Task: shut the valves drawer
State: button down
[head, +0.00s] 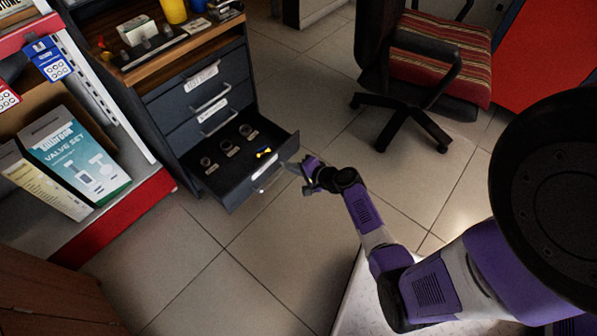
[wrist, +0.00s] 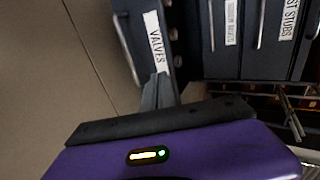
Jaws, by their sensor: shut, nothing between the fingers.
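The valves drawer (head: 228,181) is the lowest drawer of the dark cabinet and is pulled out in the head view. Several small round fittings and a yellow-handled piece (head: 264,152) lie in it. In the wrist view its front carries the white VALVES label (wrist: 156,42), with a bar handle (wrist: 125,48) beside it. My gripper (head: 302,169) is shut and empty, just outside the drawer front near its right end. In the wrist view the closed fingertips (wrist: 158,82) are at the lower end of the label. I cannot tell whether they touch the front.
The drawers above (head: 199,85) look shut, their handles sticking out. A shelf with a valve set box (head: 76,157) stands left of the cabinet. An office chair (head: 410,85) stands behind on the right. The tiled floor (head: 225,265) before the drawer is clear.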

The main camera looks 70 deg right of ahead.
aim_at(271, 157)
jog(key=x, duration=0.2)
jog(key=b+x, duration=0.1)
jog(key=r+x, duration=0.1)
jog(key=x, duration=0.1)
jog(key=shift+w+d+f, duration=0.1)
jog(key=shift+w+d, duration=0.1)
jog(key=shift+w, duration=0.3)
jog(key=shift+w+d, duration=0.2)
jog(key=shift+w, duration=0.45)
jog(key=shift+w+b, duration=0.1)
jog(key=shift+b, duration=0.2)
